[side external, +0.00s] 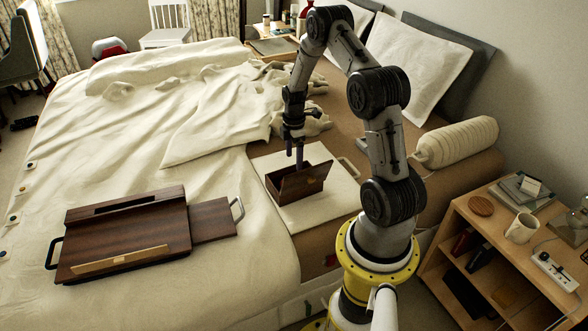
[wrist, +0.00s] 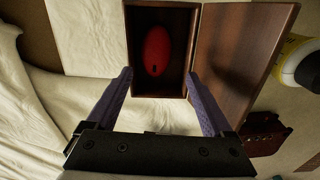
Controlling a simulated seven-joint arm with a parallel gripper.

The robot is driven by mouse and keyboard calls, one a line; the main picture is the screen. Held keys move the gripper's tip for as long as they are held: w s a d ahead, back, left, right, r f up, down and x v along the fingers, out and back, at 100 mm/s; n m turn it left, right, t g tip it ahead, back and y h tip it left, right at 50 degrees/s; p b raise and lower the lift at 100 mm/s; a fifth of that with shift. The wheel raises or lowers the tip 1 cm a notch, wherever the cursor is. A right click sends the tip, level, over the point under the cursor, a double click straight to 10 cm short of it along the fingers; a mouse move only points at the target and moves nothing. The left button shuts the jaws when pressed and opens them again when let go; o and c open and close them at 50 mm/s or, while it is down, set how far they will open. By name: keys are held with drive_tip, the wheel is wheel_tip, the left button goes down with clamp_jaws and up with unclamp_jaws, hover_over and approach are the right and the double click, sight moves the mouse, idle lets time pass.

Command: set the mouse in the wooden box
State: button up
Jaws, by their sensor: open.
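The wooden box (side external: 284,193) stands on a white board on the bed in the side external view. Its hinged lid (wrist: 240,60) is open and leans out to the right in the wrist view. The red mouse (wrist: 155,45), a smooth oval, lies inside the box (wrist: 163,6) on its dark floor. In the side external view the mouse is hidden by the box. My gripper (side external: 299,160) points down right over the box. In the wrist view its two fingers (wrist: 158,76) are spread apart, with the mouse visible beyond the gap and nothing between them.
The white board (side external: 335,195) has free room around the box. A dark wooden bed tray (side external: 125,235) with metal handles lies at left on the cream bedding. A cream bolster (side external: 458,143) and a nightstand (side external: 455,215) with a mug (side external: 522,228) are at right.

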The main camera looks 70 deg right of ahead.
drive_tip(key=w+a+r+m+t+h, duration=0.1)
drive_tip(key=a+r+m, duration=0.1)
drive_tip(key=a+r, duration=0.8)
drive_tip(key=w+a+r+m+t, duration=0.1)
drive_tip(key=a+r, duration=0.5)
drive_tip(key=r, duration=0.7)
drive_tip(key=s+a+r+m+t, duration=0.1)
drive_tip(key=s+a+r+m, duration=0.2)
drive_tip(key=s+a, duration=0.5)
drive_tip(key=s+a+r+m+t+y, duration=0.1)
drive_tip(key=s+a+r+m+t, duration=0.1)
drive_tip(key=s+a, duration=0.6)
wheel_tip(320, 180, up, 2)
drive_tip(key=shift+s+r+m+t, duration=0.2)
drive_tip(key=shift+m+t, duration=0.1)
drive_tip(key=shift+m, duration=0.2)
drive_tip(key=shift+a, duration=0.1)
